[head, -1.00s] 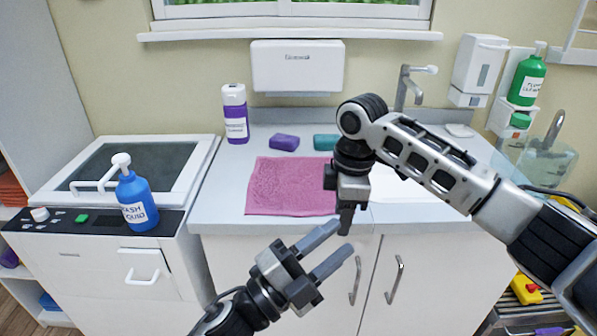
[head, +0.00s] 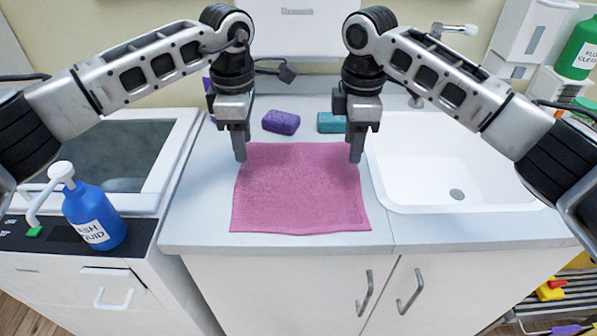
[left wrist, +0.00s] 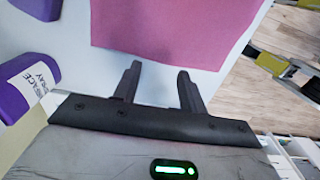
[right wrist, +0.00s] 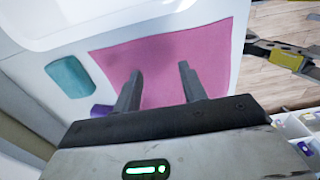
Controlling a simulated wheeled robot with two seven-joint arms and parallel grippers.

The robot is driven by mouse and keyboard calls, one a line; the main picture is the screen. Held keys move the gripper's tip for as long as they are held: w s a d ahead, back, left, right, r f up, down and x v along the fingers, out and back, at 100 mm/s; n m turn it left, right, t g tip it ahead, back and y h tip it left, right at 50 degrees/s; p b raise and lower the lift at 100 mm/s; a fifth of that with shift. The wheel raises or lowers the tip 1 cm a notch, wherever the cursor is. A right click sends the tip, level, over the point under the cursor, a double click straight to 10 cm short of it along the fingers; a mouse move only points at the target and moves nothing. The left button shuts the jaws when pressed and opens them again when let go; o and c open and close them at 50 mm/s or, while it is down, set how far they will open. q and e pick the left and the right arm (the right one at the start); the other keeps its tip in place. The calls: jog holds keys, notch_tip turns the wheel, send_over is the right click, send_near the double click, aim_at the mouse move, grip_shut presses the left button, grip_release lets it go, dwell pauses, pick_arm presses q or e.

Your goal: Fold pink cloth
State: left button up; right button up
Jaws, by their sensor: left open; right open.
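The pink cloth (head: 300,195) lies flat and spread out on the light counter in the head view, roughly square. It also shows in the left wrist view (left wrist: 175,30) and the right wrist view (right wrist: 165,60). My left gripper (head: 240,158) points down at the cloth's far left corner, open and empty; in its wrist view the fingers (left wrist: 158,85) are just short of the cloth's edge. My right gripper (head: 356,158) points down at the far right corner, open; in its wrist view its fingers (right wrist: 160,80) appear over the cloth. Contact with the cloth cannot be told.
A purple sponge (head: 281,122) and a teal sponge (head: 331,123) lie behind the cloth. A white sink (head: 430,180) is to the right. A blue pump bottle (head: 92,213) stands on the unit at left. A purple-and-white bottle (left wrist: 32,82) is near my left gripper.

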aim_at(249, 182)
pick_arm(q)
jog(key=shift+s+d+f, duration=0.1)
jog(key=shift+f, duration=3.5)
pick_arm(e)
jog(key=shift+f, duration=3.6)
pick_arm(q)
jog(key=shift+f, duration=0.2)
pick_arm(e)
jog(key=shift+s+f, duration=0.1)
jog(key=shift+f, duration=0.05)
pick_arm(q)
jog(key=shift+f, duration=0.15)
grip_shut()
pick_arm(e)
grip_shut()
